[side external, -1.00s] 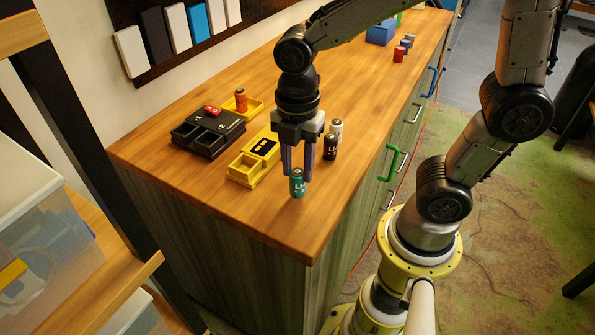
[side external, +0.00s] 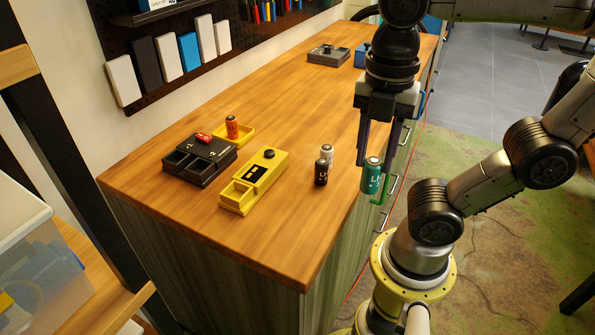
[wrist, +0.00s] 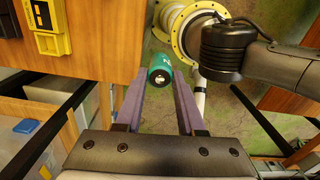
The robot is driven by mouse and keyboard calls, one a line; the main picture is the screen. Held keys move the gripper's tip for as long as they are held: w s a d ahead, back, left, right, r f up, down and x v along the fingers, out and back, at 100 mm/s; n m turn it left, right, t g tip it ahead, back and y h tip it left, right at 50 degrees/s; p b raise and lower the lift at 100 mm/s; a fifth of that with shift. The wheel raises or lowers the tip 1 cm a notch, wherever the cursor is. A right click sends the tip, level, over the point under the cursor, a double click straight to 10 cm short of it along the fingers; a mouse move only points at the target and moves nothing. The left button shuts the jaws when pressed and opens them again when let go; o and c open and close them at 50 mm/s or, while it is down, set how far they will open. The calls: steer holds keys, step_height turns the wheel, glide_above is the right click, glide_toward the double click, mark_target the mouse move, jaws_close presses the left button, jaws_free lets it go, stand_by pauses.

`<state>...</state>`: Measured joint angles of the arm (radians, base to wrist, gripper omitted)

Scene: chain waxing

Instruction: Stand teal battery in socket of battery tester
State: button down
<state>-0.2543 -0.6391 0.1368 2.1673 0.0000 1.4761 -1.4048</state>
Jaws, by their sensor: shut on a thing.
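The teal battery (side external: 371,177) is upright in my gripper (side external: 377,156), which is shut on it. In the side view it appears over the counter's right edge, apart from everything else. In the wrist view the battery (wrist: 160,74) shows between the two fingertips (wrist: 158,88), one end facing the camera. The yellow battery tester (side external: 254,180) lies on the counter to the left, with a dark display and a round black knob. Its open, empty-looking socket (side external: 237,196) is at the near end. Part of the tester (wrist: 48,28) shows at the wrist view's upper left.
An orange battery (side external: 232,127) stands in a yellow tray (side external: 247,133). The front counter is clear.

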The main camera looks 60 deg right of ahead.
steer(key=shift+w+r, duration=0.15)
steer(key=shift+r, duration=0.05)
steer(key=w+a+r, duration=0.1)
steer(key=w+r, duration=0.1)
steer(key=w, duration=0.9)
steer(key=shift+m, duration=0.5)
steer(key=shift+w+a+f, duration=0.4)
steer(key=shift+w+f, duration=1.85)
steer(key=shift+w, duration=0.2)
steer(key=shift+w+a+f, duration=0.45)
steer(key=shift+w+f, duration=1.8)
steer(key=shift+w, duration=0.25)
steer(key=shift+w+a+f, duration=0.4)
steer(key=shift+w+f, duration=1.85)
steer(key=shift+w, duration=0.2)
steer(key=shift+f, duration=0.15)
steer(key=c, duration=0.5)
jaws_free()
